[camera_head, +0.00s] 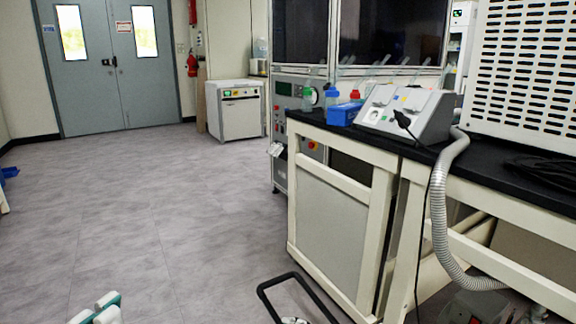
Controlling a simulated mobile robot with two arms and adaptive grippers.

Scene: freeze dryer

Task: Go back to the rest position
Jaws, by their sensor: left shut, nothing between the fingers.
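My left gripper (97,310) shows only in part at the bottom left edge of the head view, as white and green finger parts above the grey floor. It is shut with nothing in it and touches nothing that I can see. The rest of it is cut off by the frame. My right gripper is not in view.
A black-topped bench (345,133) fills the right side, with a blue box (343,114), a grey device (428,118) and a hanging hose (438,215). A black bar frame (284,279) stands low before it. Open floor (150,215) reaches grey double doors (107,65).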

